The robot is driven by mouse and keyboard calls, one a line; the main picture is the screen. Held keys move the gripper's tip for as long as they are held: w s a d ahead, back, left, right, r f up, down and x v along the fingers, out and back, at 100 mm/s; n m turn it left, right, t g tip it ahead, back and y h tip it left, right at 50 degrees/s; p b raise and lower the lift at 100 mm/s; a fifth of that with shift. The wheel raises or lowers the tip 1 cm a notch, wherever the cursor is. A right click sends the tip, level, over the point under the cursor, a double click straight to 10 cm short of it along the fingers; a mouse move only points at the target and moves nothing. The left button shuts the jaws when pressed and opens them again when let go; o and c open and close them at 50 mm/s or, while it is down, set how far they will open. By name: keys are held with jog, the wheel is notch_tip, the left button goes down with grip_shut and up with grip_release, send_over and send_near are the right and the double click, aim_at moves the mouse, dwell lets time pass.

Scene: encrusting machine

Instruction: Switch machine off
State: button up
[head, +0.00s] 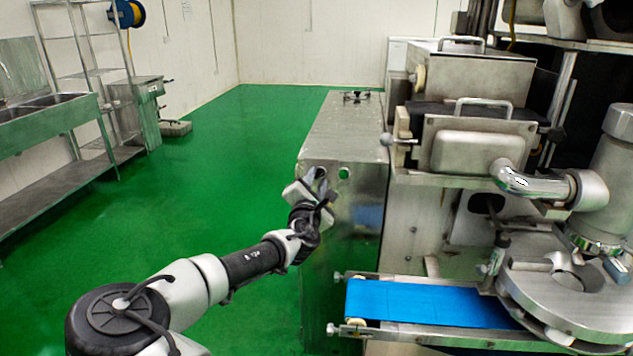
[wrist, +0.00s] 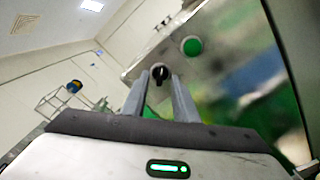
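The machine's steel cabinet (head: 345,135) stands in the middle of the head view. Its front panel (wrist: 228,60) fills the right of the wrist view. A black rotary knob (wrist: 158,72) is on that panel, with a round green button (wrist: 192,46) up and right of it. The green button also shows in the head view (head: 344,174). My gripper (head: 320,187) is at the panel, left of the button, and hides the knob in the head view. In the wrist view my gripper (wrist: 160,82) is open, its fingers apart with the knob between their tips. I cannot tell whether they touch it.
A blue conveyor belt (head: 430,302) juts out low at the right. Steel housings (head: 470,150) and a round turntable (head: 560,290) stand beyond it. A sink bench (head: 45,125) stands at the far left. The green floor between is clear.

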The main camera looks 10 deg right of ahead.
jog(key=v, duration=1.7)
jog(key=shift+s+p, duration=0.2)
jog(key=shift+p, duration=0.1)
